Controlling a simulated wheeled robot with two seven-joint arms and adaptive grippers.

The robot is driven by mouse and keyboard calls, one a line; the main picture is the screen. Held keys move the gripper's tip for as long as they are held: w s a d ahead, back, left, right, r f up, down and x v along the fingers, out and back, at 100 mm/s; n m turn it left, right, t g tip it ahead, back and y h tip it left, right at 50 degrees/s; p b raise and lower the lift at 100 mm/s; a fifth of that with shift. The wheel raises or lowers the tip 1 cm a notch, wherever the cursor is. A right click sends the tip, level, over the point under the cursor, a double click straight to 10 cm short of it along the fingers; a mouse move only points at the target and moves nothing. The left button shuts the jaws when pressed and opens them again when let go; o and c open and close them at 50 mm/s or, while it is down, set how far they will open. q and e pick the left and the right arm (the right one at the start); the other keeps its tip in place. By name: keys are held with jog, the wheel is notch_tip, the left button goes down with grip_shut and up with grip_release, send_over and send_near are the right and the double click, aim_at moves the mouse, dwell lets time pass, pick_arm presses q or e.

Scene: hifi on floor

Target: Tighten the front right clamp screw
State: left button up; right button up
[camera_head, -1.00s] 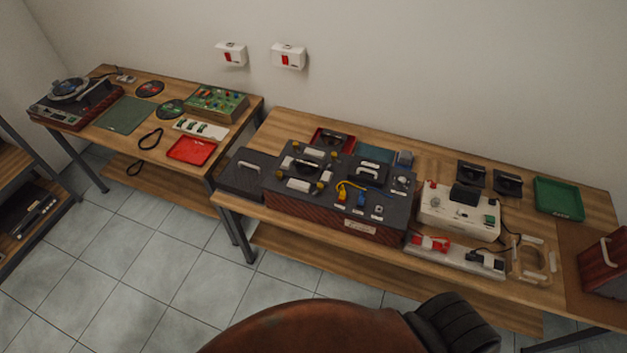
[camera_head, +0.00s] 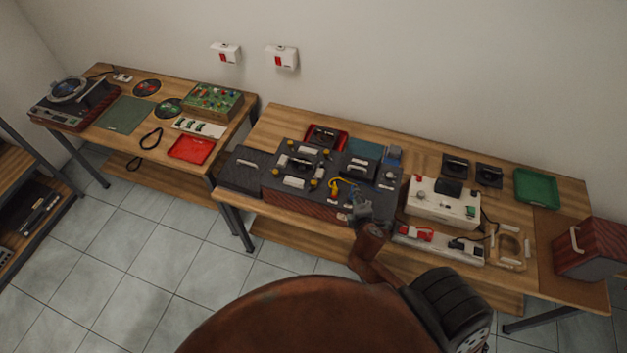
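The hifi unit (camera_head: 300,203), with a dark top and wood-grain front, stands at the middle of the right-hand workbench. Several small yellow knobs sit around a black part with a handle (camera_head: 300,163) on its top left. The knob nearest the front right of that part (camera_head: 313,184) looks like a clamp screw; its tightness cannot be told. My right gripper (camera_head: 360,208) is over the unit's front right area, right of that knob and apart from it. It hides part of the unit there, and its fingers are too small to read. My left gripper is not in view.
A yellow cable (camera_head: 334,186) lies close left of my gripper. A white device (camera_head: 442,203) and a power strip (camera_head: 440,243) stand to the right. A dark box (camera_head: 242,171) is on the left. A green tray (camera_head: 536,187) is at the back right.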

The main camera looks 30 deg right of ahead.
jog(key=w+r+n+t, duration=0.2)
jog(key=w+n, duration=0.3)
jog(key=n, duration=0.1)
jog(key=n+t+y, duration=0.1)
jog(key=n+y, duration=0.6)
jog(key=n, duration=1)
send_near(314, 182)
jog(key=shift+w+d+f+p, duration=0.15)
jog(key=shift+w+p, duration=0.2)
jog(key=shift+w, duration=0.9)
jog(key=shift+f+n, duration=0.3)
jog(key=shift+n, duration=0.1)
jog(key=shift+w+a+f, duration=0.2)
jog(key=shift+w+f, duration=0.05)
jog(key=b+x, duration=0.1)
jog(key=x, duration=0.6)
jog(key=shift+a+b, duration=0.1)
jog(key=shift+b, duration=0.2)
jog(key=shift+c, duration=0.6)
grip_shut()
